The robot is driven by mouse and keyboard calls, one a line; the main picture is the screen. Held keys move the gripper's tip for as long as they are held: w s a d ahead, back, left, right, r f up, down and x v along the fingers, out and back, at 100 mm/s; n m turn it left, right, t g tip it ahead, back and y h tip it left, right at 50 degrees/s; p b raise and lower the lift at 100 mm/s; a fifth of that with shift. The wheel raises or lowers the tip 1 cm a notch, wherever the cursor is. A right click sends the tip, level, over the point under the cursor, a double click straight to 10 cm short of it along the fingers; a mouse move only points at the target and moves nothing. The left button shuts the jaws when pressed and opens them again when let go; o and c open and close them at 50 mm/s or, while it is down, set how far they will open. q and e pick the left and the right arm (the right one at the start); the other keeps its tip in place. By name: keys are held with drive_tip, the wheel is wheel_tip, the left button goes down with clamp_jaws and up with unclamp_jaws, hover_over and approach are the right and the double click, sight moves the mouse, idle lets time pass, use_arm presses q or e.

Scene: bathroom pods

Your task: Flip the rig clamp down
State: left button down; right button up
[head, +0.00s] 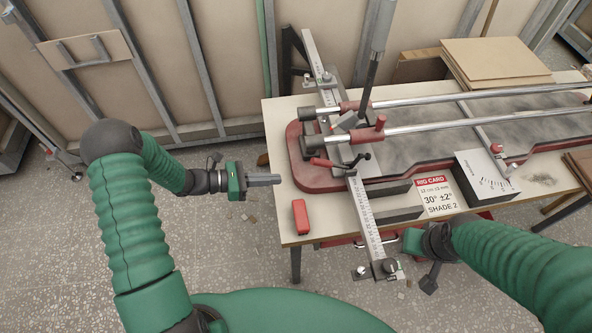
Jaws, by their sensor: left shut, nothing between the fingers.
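A red and grey tile-cutting rig (300,172) stands on the table with two steel rails. At its near left end, a short red-handled lever (328,163) lies low beside a small black T-knob; I cannot tell for certain whether this is the rig clamp. A ruled metal bar (364,208) crosses the rig and overhangs the front edge, with metal knobs at its end. My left gripper (278,180) is shut and empty, left of the table and apart from the rig. My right gripper (404,241) is at the table's front edge, right of the bar; its fingers are not clear.
A red block (300,216) lies at the table's front left corner. Brown boards (494,62) are stacked behind.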

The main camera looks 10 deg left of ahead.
use_arm(q)
drive_tip(key=p+x, duration=0.1)
drive_tip(key=x, duration=0.7)
drive_tip(key=shift+w+d, duration=0.1)
drive_tip(key=shift+w+d+r+p, duration=0.4)
drive_tip(key=shift+d+r+p, duration=0.15)
drive_tip(key=shift+r, duration=0.05)
drive_tip(key=shift+w+d+r+p, duration=0.45)
drive_tip(key=shift+d+r+p, duration=0.1)
drive_tip(key=shift+r, duration=0.1)
drive_tip(key=shift+d+r, duration=0.15)
drive_tip(key=shift+r, duration=0.15)
drive_tip(key=shift+w, duration=0.15)
